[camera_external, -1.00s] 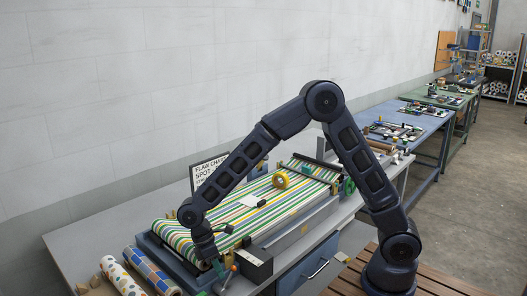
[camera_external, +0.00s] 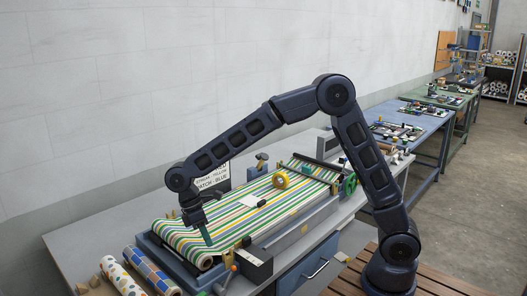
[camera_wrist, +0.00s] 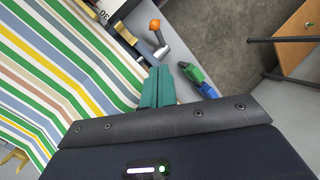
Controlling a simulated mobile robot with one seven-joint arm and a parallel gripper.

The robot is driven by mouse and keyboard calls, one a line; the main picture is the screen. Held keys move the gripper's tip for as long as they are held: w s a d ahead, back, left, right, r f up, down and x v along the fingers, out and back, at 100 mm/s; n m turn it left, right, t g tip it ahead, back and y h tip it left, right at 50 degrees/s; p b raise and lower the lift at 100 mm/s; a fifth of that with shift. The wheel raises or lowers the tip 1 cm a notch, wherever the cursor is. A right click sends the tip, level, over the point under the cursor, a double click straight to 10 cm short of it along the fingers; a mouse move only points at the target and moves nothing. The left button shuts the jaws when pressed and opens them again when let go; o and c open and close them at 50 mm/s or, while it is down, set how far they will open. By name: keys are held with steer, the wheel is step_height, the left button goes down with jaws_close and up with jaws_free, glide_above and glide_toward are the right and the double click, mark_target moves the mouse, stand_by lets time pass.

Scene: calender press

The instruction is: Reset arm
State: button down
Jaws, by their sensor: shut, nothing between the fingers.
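My gripper (camera_external: 207,236) is above the near end of the striped fabric (camera_external: 178,234) on the press, pointing down. Its teal fingers (camera_wrist: 157,88) are together in the wrist view with nothing between them. My arm reaches from the right over the bench, with its elbow high. The striped fabric also fills the left of the wrist view (camera_wrist: 60,70). Whether the fingertips touch the fabric cannot be told.
A lever with an orange knob (camera_wrist: 155,25) stands near the fingers. Green and blue pieces (camera_wrist: 196,74) lie at the bench edge. Patterned rolls (camera_external: 122,277) lie at the front left.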

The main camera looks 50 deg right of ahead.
steer(key=s+d+r+m+t, duration=0.15)
steer(key=d+r, duration=0.25)
steer(key=d, duration=0.5)
steer(key=s+d+r+m+t+y, duration=0.1)
steer(key=d+r+m, duration=0.25)
steer(key=d, duration=0.55)
steer(key=s+d+r+m+t, duration=0.1)
steer(key=d+r+t, duration=0.1)
steer(key=d+r, duration=0.5)
steer(key=s+d+f+m+t, duration=0.1)
steer(key=s+d+m+t, duration=0.1)
steer(key=s+d, duration=0.6)
steer(key=s+d+f+m+t, duration=0.1)
steer(key=s+d+m, duration=0.3)
steer(key=d, duration=0.9)
steer(key=s+t, duration=0.1)
steer(key=s, duration=0.2)
steer(key=shift+s+m, duration=0.3)
steer(key=shift+s, duration=0.05)
